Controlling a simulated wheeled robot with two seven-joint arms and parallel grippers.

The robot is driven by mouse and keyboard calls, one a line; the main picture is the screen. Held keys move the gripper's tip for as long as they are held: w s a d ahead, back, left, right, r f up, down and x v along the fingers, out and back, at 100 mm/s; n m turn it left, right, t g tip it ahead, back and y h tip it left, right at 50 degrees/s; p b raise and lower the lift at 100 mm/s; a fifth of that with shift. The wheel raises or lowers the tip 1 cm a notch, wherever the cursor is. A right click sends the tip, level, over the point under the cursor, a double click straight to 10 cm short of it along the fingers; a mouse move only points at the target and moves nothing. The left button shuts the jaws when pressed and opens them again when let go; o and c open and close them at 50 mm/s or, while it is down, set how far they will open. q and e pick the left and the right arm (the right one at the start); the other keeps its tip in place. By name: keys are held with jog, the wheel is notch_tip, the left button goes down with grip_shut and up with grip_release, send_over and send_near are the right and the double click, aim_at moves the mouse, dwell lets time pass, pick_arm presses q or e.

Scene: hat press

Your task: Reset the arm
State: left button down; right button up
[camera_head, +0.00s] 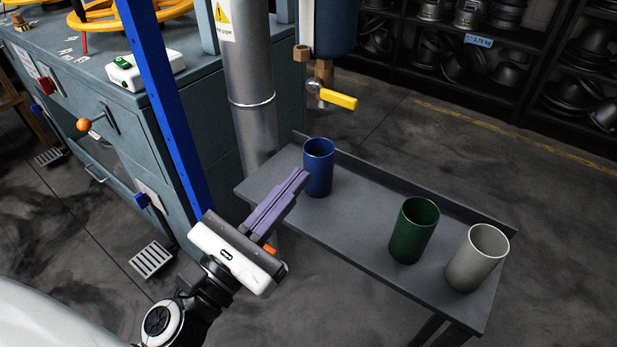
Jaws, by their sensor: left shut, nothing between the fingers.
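My left gripper (300,177) comes in from the lower left, with its purple fingers shut and nothing between them. The fingertips are just left of the blue cup (319,168) in the picture; I cannot tell whether they touch it. The blue cup stands upright near the left end of the grey shelf table (365,225). A green cup (412,232) and a light grey cup (476,258) stand upright near its right end. My right gripper is not in view.
A pipe with a yellow-handled valve (338,98) hangs above the table's left end. A thick metal pipe (248,85) stands left of it. A blue-grey machine (110,110) with a blue post (165,100) fills the left. Shelves of dark hat forms (480,50) stand behind.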

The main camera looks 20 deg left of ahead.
pick_arm(q)
jog(key=shift+s+a+f, duration=0.1)
jog(key=shift+s, duration=0.4)
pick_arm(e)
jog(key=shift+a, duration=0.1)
pick_arm(q)
jog(key=s+d+f+m+g+h, duration=0.1)
jog(key=d+f+m+g, duration=0.2)
jog(key=f+m, duration=0.5)
jog(key=s+d+f+m+g+h, duration=0.1)
jog(key=s+d+f+m+g, duration=0.15)
jog(key=f+m, duration=0.6)
jog(key=s+a+f+m+g+y, duration=0.1)
jog(key=s+f+m+g+y, duration=0.15)
jog(key=f+m, duration=0.5)
jog(key=s+a+f+m+g+y, duration=0.1)
jog(key=s+f+m+g, duration=0.2)
jog(key=f+m, duration=0.45)
notch_tip(320, 180, up, 10)
jog(key=s+a+m+p, duration=0.1)
jog(key=m+p, duration=0.2)
jog(key=p, duration=1)
jog(key=shift+g+p, duration=0.3)
jog(key=shift+p, duration=0.1)
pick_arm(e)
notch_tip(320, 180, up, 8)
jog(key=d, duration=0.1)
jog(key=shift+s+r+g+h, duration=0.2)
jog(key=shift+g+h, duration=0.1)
